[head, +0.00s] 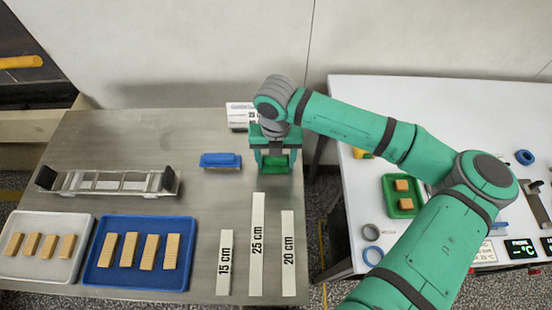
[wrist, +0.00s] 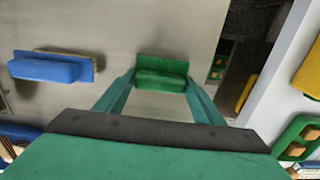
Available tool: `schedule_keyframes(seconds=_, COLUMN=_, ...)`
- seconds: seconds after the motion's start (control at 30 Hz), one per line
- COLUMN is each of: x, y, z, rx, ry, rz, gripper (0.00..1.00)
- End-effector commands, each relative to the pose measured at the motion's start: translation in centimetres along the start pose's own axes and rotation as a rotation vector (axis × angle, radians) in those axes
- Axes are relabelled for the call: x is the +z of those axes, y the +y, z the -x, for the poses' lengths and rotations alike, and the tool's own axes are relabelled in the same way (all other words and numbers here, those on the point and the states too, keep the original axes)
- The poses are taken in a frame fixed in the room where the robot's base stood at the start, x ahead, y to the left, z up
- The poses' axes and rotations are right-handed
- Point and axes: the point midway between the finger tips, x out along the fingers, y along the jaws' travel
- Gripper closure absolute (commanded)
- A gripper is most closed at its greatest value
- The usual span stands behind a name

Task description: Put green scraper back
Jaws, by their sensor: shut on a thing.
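The green scraper (head: 275,160) is at the back right of the metal table, directly under my arm's end. It also shows in the wrist view (wrist: 161,73), between my fingertips. My gripper (head: 275,168) points down and is shut on the scraper, one finger at each end. I cannot tell whether the scraper touches the table or is just above it. A blue scraper (head: 221,160) lies to the left of my gripper, apart from it; it shows at the left in the wrist view (wrist: 50,68).
A clear-sided frame (head: 115,183) with black ends lies at left. White (head: 70,272) and blue (head: 187,284) trays hold bars at the front. Strips marked 15, 25 and 20 cm (head: 257,240) lie in front of my gripper. A white table (head: 350,220) stands right, across a gap.

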Motion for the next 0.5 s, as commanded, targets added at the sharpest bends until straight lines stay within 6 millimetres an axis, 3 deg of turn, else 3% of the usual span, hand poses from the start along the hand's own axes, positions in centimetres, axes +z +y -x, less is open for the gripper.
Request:
schedule_keyframes(seconds=0.07, x=-0.01, y=-0.01, z=-0.23, rx=-0.001, ry=0.001, rz=0.0, gripper=0.59)
schedule_keyframes(seconds=0.1, x=-0.01, y=-0.01, z=-0.3, rx=-0.001, ry=0.001, rz=0.0, gripper=0.36)
schedule_keyframes(seconds=0.17, x=-0.01, y=-0.01, z=-0.27, rx=-0.001, ry=0.0, rz=0.0, gripper=0.21)
schedule_keyframes(seconds=0.5, x=0.0, y=-0.04, z=-0.1, rx=0.0, ry=0.0, rz=-0.001, gripper=0.19)
